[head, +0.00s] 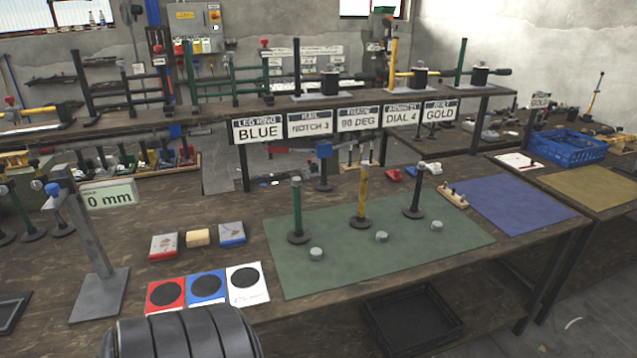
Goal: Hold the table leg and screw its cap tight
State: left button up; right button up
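Three table legs stand upright on round dark bases on the green mat (350,268): a green leg (297,207), a yellow leg (363,192) and a black leg (414,192). Three small grey caps lie on the mat in front of them: a left cap (316,254), a middle cap (381,237) and a right cap (436,226). Each cap is apart from its leg. Neither of my grippers is in view.
A post with a "0 mm" display (109,196) stands left. Red, blue and white cards (247,299) lie left of the mat. A blue mat (520,204) lies right. Signs (258,130), including "BLUE" and "GOLD", hang behind. A blue crate (568,148) sits far right.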

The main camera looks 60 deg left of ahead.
aim_at(360, 222)
jog(key=u, duration=1.6)
